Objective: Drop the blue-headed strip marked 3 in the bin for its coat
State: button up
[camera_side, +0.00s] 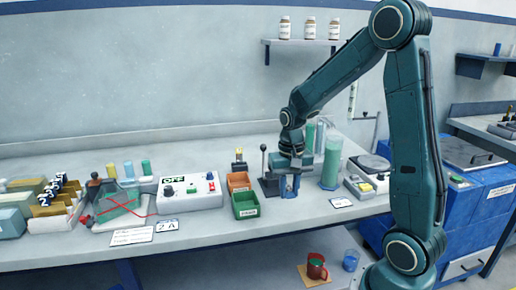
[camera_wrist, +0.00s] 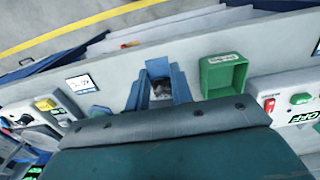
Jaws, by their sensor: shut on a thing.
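My gripper (camera_side: 290,190) points down just right of a dark lever stand (camera_side: 269,187) on the bench. In the wrist view its blue fingers (camera_wrist: 159,88) are closed around a small grey piece (camera_wrist: 160,92). I cannot make out a blue head or a number on that piece; the fingers hide most of it. The green bin (camera_side: 245,212) is left of my gripper in the side view, with the orange bin (camera_side: 238,178) behind it. The green bin also shows right of the fingers in the wrist view (camera_wrist: 205,76).
A control box (camera_side: 189,191) marked OFF stands left of the bins. A rack (camera_side: 57,221) of numbered strips is farther left. A tall green cylinder (camera_side: 331,162) and a small meter box (camera_side: 366,188) stand right of my gripper. A flat card (camera_side: 341,203) lies near the bench edge.

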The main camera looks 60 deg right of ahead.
jog(key=w+d+r, duration=0.2)
jog(key=w+d, duration=0.1)
jog(key=w, duration=0.7)
jog(key=w+d+r, duration=0.2)
jog(key=w+d, duration=0.1)
jog(key=w, duration=0.8)
jog(key=shift+w+d+r+g+y, duration=0.15)
jog(key=shift+w+r+g+y, duration=0.05)
jog(key=shift+g+y, duration=0.2)
jog(key=shift+f, duration=0.25)
jog(key=shift+f, duration=3.15)
jog(key=shift+f, duration=0.1)
jog(key=o, duration=1)
jog(key=shift+o, duration=0.2)
notch_tip(320, 180, up, 8)
jog(key=shift+w+d+f, duration=0.25)
jog(key=shift+w+d, duration=0.05)
